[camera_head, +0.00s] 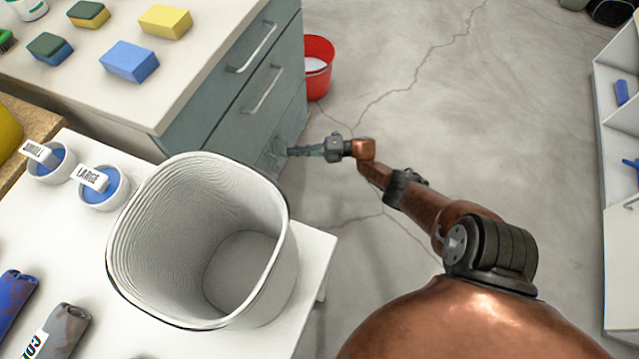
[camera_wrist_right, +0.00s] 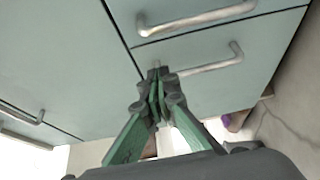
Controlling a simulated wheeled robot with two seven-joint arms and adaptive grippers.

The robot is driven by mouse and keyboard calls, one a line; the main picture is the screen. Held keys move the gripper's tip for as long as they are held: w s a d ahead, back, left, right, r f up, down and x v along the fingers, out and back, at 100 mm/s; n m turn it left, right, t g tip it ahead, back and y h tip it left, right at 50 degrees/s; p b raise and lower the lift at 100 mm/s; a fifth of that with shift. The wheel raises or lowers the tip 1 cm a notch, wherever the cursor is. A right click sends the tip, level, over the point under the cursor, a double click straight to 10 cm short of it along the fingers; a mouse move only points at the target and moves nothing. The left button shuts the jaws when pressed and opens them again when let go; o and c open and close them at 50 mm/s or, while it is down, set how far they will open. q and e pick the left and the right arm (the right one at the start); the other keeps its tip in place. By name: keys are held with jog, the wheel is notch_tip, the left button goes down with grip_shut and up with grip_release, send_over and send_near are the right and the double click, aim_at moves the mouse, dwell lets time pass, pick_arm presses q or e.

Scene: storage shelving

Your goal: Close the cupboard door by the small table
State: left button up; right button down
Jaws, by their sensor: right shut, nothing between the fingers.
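The grey-green cupboard (camera_head: 235,105) stands beyond the small white table (camera_head: 315,262). Its front has two bar handles in the head view. In the right wrist view a wide plain panel (camera_wrist_right: 60,50), perhaps the door, lies left of two handled fronts (camera_wrist_right: 195,70), with dark seams between them. A part of its handle (camera_wrist_right: 22,115) shows at the left edge. I cannot tell whether any front stands ajar. My right gripper (camera_head: 289,152) is shut and empty, close to the lower cupboard front; it also shows in the right wrist view (camera_wrist_right: 155,78). Contact is unclear. My left gripper is not in view.
A large white bin (camera_head: 190,240) on the small table hides part of the cupboard. Several sponges (camera_head: 128,61) lie on the cupboard top. A red bucket (camera_head: 318,68) stands beside it. White shelving (camera_head: 618,150) is at far right; the floor between is clear.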

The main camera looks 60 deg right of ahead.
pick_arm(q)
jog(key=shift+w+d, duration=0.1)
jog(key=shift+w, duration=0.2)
pick_arm(e)
jog(key=v, duration=1.2)
